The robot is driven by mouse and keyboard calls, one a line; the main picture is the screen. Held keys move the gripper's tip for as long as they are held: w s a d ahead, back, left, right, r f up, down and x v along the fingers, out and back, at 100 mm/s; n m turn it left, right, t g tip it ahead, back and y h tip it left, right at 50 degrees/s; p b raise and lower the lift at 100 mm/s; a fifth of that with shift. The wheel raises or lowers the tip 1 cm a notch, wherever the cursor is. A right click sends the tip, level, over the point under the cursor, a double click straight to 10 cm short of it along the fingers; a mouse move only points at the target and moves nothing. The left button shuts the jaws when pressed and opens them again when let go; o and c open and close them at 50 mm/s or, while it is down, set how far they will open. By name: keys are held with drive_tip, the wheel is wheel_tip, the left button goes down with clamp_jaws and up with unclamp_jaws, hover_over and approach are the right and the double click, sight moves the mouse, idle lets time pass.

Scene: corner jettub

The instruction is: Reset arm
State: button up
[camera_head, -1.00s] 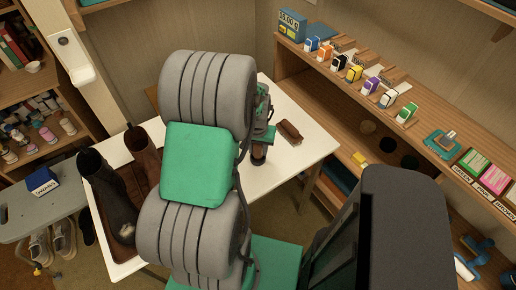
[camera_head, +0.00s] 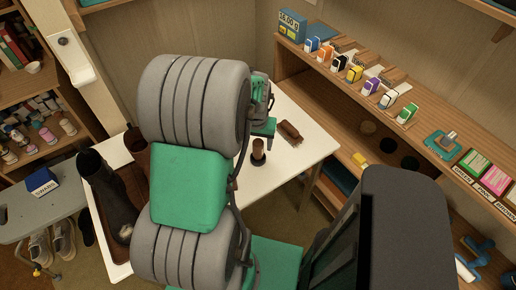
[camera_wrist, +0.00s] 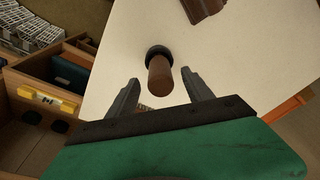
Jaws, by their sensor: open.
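My gripper (camera_wrist: 161,92) is open and empty in the wrist view, its two dark fingers spread apart. A small tool with a brown rounded handle and a dark round base (camera_wrist: 159,72) stands on the white table (camera_wrist: 240,50), showing between and beyond the fingertips. In the head view the same brown-handled tool (camera_head: 258,152) stands upright on the table, apart from my gripper. My arm covers much of the table there, and my fingers are mostly hidden behind it.
A brown brush-like block (camera_head: 290,133) lies on the table, right of the tool. Tall dark boots (camera_head: 105,195) stand at the table's left. A grey stool (camera_head: 50,205) stands at left.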

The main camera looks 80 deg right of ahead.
drive_tip(key=shift+a+r, duration=0.15)
drive_tip(key=shift+r, duration=0.6)
drive_tip(key=shift+a+r, duration=0.1)
drive_tip(key=shift+r, duration=0.6)
